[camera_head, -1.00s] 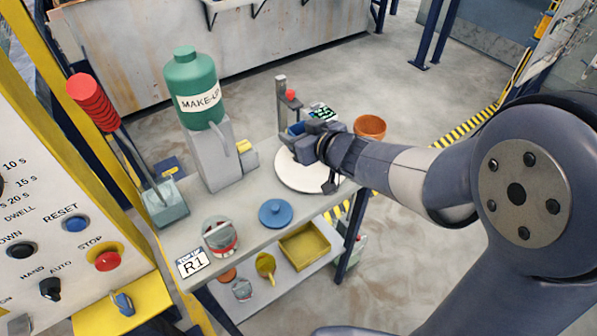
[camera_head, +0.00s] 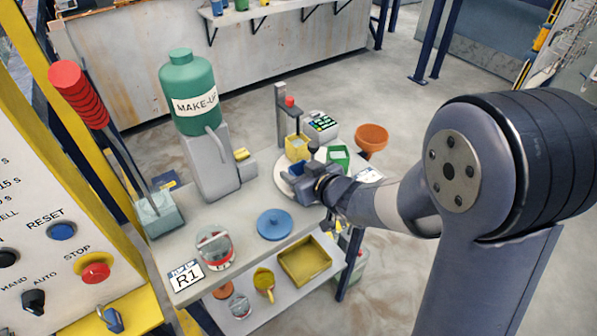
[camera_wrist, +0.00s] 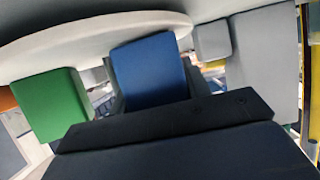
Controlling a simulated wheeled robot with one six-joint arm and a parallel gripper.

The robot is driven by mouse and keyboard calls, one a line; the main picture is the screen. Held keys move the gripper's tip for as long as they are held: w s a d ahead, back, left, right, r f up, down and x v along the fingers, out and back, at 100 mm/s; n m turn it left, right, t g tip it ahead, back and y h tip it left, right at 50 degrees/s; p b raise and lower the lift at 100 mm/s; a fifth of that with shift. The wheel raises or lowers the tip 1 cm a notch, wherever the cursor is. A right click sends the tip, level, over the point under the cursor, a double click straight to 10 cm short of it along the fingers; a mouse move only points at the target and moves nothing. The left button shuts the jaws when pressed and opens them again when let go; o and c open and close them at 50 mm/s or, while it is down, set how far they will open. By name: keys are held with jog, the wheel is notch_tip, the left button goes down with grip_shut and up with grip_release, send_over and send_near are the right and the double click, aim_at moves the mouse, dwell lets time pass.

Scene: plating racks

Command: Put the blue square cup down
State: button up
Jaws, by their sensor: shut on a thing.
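The blue square cup (camera_head: 299,168) is held by my gripper (camera_head: 308,182) at the front part of the round white turntable (camera_head: 283,185). In the wrist view the blue cup (camera_wrist: 149,70) sits between the jaws, its far end by the disc's rim (camera_wrist: 60,38). I cannot tell whether it touches the disc. A yellow square cup (camera_head: 297,147) stands behind it. A green square cup (camera_head: 338,156) stands to the right. The green cup (camera_wrist: 50,103) also shows at left in the wrist view. My gripper hides part of the disc.
A grey post with a red knob (camera_head: 290,101) and a keypad box (camera_head: 321,126) stand behind the disc. An orange bowl (camera_head: 371,138) is at right. A green make-up bottle (camera_head: 190,92) and a blue lid (camera_head: 274,224) stand left. The bench between lid and bottle is clear.

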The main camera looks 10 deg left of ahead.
jog(key=o, duration=0.6)
jog(key=shift+f, duration=0.15)
jog(key=shift+c, duration=0.2)
jog(key=shift+o, duration=0.8)
jog(key=shift+r, duration=0.25)
jog(key=p+v, duration=0.2)
jog(key=v, duration=1)
jog(key=shift+a+f, duration=0.1)
jog(key=shift+f, duration=0.05)
